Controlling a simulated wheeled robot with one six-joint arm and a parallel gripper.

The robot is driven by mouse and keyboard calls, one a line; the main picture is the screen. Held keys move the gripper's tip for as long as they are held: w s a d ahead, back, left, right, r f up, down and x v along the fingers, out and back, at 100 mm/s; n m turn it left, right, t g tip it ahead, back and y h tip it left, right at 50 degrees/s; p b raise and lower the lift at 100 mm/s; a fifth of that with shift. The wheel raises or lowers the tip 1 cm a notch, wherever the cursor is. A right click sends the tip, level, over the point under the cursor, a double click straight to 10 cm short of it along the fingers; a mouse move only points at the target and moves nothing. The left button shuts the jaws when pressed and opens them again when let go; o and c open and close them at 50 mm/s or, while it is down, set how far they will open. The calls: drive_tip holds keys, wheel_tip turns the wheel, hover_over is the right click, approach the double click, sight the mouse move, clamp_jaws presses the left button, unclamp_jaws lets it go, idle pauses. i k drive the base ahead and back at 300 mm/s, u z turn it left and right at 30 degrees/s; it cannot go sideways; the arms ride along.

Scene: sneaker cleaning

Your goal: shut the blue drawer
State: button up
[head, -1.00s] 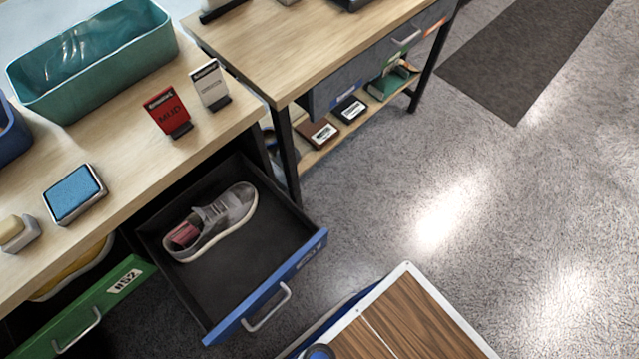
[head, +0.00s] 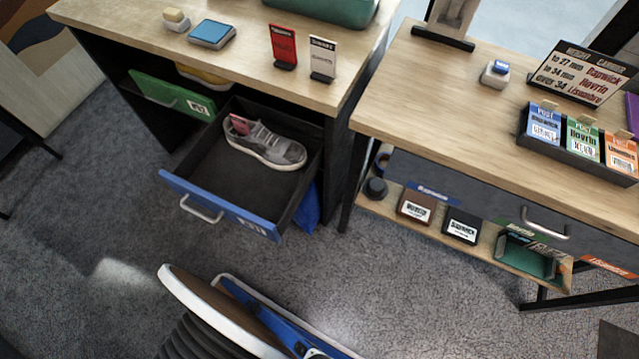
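The blue drawer (head: 226,208) is pulled well out from under the left wooden table in the head view. Its blue front has a silver bar handle (head: 202,209) and a white label. A grey sneaker (head: 266,144) with a pale sole lies in the dark tray, toward its back, with something reddish in its opening. My gripper is not in view; I see only parts of my own body at the bottom.
A green drawer (head: 172,95) is partly open left of the blue one. The left table (head: 235,62) carries a blue pad, red and white cards and a teal bin. The right table (head: 450,95) has a closed grey drawer (head: 480,195). The floor before the blue drawer is clear.

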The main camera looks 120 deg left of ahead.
sight(230, 182)
drive_tip(key=u, duration=5.5)
drive_tip(key=k, duration=1.2)
drive_tip(key=z, duration=1.55)
drive_tip(key=i, duration=0.5)
drive_tip(key=z, duration=0.05)
